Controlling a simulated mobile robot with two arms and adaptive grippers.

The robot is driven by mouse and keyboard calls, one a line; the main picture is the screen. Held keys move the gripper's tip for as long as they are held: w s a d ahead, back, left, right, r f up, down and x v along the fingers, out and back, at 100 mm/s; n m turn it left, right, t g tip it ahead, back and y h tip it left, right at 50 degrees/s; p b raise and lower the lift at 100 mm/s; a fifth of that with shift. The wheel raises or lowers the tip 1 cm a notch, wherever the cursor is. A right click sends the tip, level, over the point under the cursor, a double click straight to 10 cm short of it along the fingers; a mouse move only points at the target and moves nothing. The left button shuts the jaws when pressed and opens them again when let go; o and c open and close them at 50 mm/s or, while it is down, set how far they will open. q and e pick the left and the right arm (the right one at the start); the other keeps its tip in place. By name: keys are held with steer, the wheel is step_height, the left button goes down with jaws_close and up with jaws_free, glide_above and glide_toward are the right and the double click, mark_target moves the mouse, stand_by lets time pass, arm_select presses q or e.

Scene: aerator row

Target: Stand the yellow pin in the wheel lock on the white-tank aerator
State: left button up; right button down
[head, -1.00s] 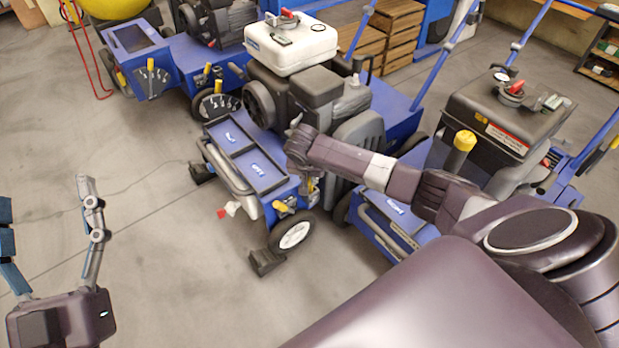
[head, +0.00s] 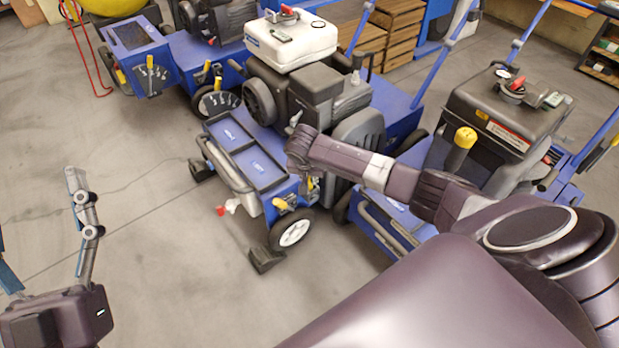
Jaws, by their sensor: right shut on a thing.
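The white-tank aerator stands in the middle, with its white tank (head: 290,42) on top and blue tray deck (head: 228,130) in front. My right gripper (head: 309,186) points down beside the deck's right edge, above the white-rimmed front wheel (head: 293,233). It is shut, with a thin bit of the yellow pin (head: 310,183) showing at its fingers; the arm and fingers hide most of it. A small yellow piece (head: 284,204) sits on the blue side above the wheel. I cannot make out the wheel lock clearly. My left gripper (head: 38,206) is open and empty over the floor.
A black-tank aerator (head: 510,115) with a yellow-topped lever (head: 463,140) stands close on the right. Another blue aerator (head: 140,55) stands at the back left. A black chock (head: 265,260) lies by the front wheel. The left floor is clear.

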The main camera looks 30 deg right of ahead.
steer(key=c, duration=1.9)
jaws_free()
steer(key=shift+c, duration=0.2)
steer(key=v, duration=1.2)
